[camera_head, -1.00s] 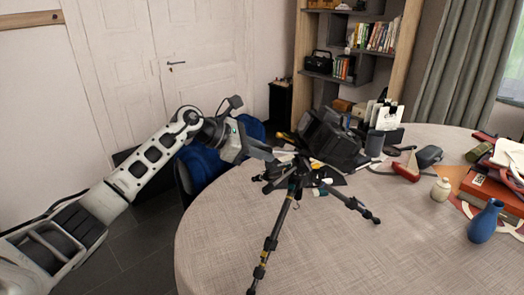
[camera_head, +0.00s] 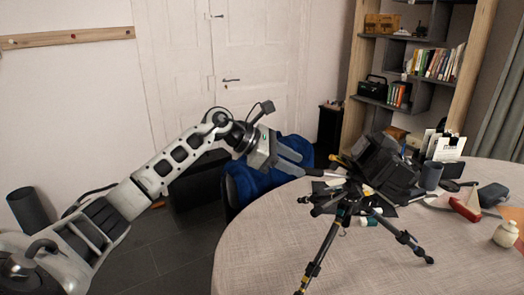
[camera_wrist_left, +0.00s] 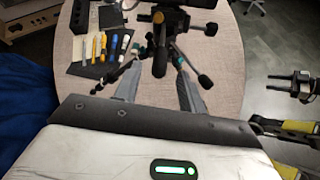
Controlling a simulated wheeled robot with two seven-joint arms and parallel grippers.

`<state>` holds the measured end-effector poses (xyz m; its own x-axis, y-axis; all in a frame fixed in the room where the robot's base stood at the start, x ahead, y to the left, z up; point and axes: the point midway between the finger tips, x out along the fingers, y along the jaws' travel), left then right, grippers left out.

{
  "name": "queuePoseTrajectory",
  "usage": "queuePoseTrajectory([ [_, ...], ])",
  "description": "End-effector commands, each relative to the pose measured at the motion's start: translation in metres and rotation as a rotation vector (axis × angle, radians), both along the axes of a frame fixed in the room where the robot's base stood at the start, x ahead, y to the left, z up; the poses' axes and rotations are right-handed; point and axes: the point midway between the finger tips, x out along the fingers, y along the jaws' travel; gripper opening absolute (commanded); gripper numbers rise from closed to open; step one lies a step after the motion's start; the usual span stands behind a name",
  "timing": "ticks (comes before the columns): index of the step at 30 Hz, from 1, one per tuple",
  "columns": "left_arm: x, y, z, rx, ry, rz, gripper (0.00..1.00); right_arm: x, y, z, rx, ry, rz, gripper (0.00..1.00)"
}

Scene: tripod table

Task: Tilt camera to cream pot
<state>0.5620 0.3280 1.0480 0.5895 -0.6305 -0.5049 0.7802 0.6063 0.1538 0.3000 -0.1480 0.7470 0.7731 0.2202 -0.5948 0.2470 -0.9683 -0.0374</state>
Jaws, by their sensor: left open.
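The black camera (camera_head: 385,165) sits tilted on top of the black tripod (camera_head: 328,245), which stands on the round table. In the left wrist view only the camera's underside shows at the top edge, above the tripod head (camera_wrist_left: 160,58). The small cream pot (camera_head: 507,234) stands on the table at the right, beyond the tripod. My left gripper (camera_head: 318,163) is open, left of the camera, with its fingers reaching toward the tripod head. In the left wrist view its fingers (camera_wrist_left: 158,75) are spread on either side of the tripod head; contact cannot be told.
The round table (camera_head: 255,250) is bare at its front left. Several pens and tools (camera_wrist_left: 105,47) lie on a dark mat behind the tripod. A dark cup (camera_head: 430,177), a red object (camera_head: 465,209) and a dark case (camera_head: 492,194) lie farther right. A blue chair (camera_head: 260,182) stands behind the table.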

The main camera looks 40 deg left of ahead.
Motion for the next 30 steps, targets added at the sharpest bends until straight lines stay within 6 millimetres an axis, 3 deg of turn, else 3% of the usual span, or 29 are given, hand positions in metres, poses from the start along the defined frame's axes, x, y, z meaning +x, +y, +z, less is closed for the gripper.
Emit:
queuePoseTrajectory([
  [6, -0.032, 0.035, 0.024, 0.005, 0.001, 0.003, 0.41, 0.000, 0.002, -0.009, 0.007, -0.003, 0.008, 0.45],
  [12, -0.051, 0.056, 0.041, 0.001, 0.001, 0.003, 0.41, -0.001, 0.004, -0.011, 0.021, -0.007, 0.007, 0.45],
  [30, -0.059, 0.063, 0.050, -0.001, 0.001, 0.001, 0.41, 0.001, 0.008, -0.007, 0.044, -0.014, -0.005, 0.45],
])
